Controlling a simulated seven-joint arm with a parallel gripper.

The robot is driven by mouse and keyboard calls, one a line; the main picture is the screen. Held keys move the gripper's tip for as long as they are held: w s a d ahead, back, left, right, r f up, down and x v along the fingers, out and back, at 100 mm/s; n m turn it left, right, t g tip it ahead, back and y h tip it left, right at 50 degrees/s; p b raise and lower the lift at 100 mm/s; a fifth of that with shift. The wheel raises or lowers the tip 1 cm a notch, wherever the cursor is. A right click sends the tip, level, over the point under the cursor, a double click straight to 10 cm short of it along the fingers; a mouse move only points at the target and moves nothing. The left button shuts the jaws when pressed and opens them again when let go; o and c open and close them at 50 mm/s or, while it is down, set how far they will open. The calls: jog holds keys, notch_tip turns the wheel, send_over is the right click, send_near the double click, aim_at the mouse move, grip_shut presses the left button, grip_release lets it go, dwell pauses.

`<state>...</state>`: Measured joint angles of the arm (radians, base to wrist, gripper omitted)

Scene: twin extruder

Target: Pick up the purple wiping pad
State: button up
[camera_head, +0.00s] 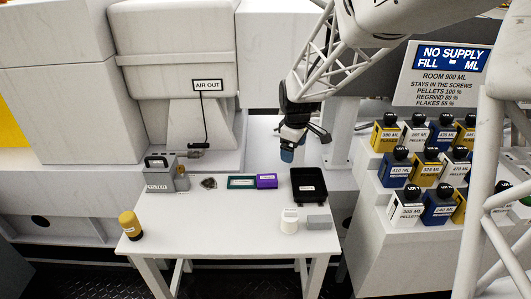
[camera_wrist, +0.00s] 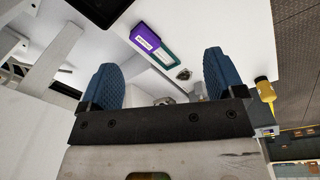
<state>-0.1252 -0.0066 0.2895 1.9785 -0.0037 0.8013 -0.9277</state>
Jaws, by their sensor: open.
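The purple wiping pad (camera_head: 267,181) is a small block with a white label on the white table, touching or very near the right end of a green-framed tray (camera_head: 241,182). In the wrist view the purple pad (camera_wrist: 145,38) shows at the upper middle, beyond and between my fingers. My gripper (camera_head: 288,152) is above the back of the table, a little up and right of the pad in the head view. Its two blue ridged fingers (camera_wrist: 160,80) are apart, with nothing between them. The pad is fully visible and clear of the fingers.
A black tray (camera_head: 308,199) is right of the pad. A white cup (camera_head: 289,226) and grey block (camera_head: 319,222) stand at the front right. The table's (camera_head: 222,220) front middle is clear.

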jog(key=w+a+f+n, duration=0.3)
jog(key=w+a+f, duration=0.1)
jog(key=w+f, duration=0.45)
jog(key=n+g, duration=0.1)
jog(key=n, duration=0.2)
send_over(267, 177)
notch_tip(267, 177, down, 10)
jog(key=shift+s+d+r, duration=0.1)
jog(key=shift+s+r, duration=0.05)
jog(key=shift+r, duration=0.05)
jog(key=shift+f, duration=1.25)
jog(key=shift+f, duration=0.1)
jog(key=shift+f, duration=2.5)
jog(key=c, duration=1)
